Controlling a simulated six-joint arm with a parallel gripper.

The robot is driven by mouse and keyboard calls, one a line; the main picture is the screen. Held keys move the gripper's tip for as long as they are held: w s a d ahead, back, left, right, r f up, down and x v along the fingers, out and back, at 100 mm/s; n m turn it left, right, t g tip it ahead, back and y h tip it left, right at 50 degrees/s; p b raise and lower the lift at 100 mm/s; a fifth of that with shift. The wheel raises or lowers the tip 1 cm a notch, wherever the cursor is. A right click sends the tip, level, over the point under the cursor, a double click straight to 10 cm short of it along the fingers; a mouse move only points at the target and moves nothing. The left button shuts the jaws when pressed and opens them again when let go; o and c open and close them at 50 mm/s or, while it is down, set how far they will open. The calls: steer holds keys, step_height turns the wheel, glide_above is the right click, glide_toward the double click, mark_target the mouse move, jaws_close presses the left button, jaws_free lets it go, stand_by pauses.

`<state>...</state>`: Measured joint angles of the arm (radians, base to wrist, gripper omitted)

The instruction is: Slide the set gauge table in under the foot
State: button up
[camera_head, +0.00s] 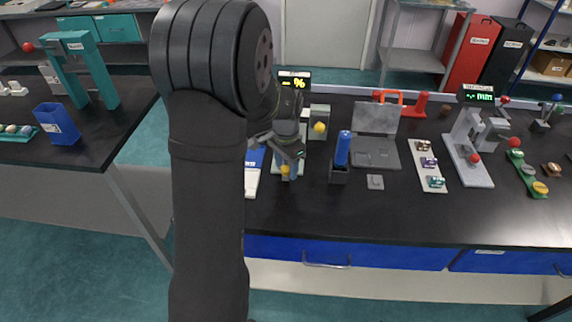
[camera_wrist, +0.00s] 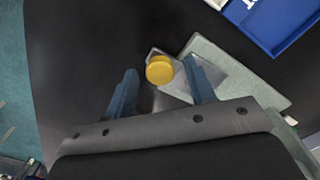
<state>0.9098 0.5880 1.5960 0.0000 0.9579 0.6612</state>
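The set gauge stands under the "%" display (camera_head: 294,80) in the head view, mostly behind my arm and gripper. Its pale base (camera_wrist: 275,92) shows in the wrist view, with a grey metal plate (camera_wrist: 235,76) that looks like the table. A yellow round knob (camera_wrist: 159,69) sits at the plate's end, and also shows in the head view (camera_head: 285,170). My gripper (camera_head: 286,163) points down over the knob. Its blue fingers (camera_wrist: 160,75) are apart, one each side of the knob, with a gap showing. I cannot tell their height against it. The foot is hidden.
A blue-edged tray (camera_wrist: 275,22) lies beside the gauge. A black holder (camera_head: 339,174) with a blue cylinder (camera_head: 343,148) stands close on the right. A second yellow ball (camera_head: 320,127) is behind. The "mm" gauge (camera_head: 468,160) is farther right. The front bench strip is clear.

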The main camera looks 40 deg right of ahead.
jaws_close()
steer(key=shift+w+d, duration=2.7)
steer(key=shift+o, duration=0.2)
jaws_free()
step_height(320, 180, up, 18)
steer(key=shift+f, duration=0.25)
steer(key=shift+a, duration=0.1)
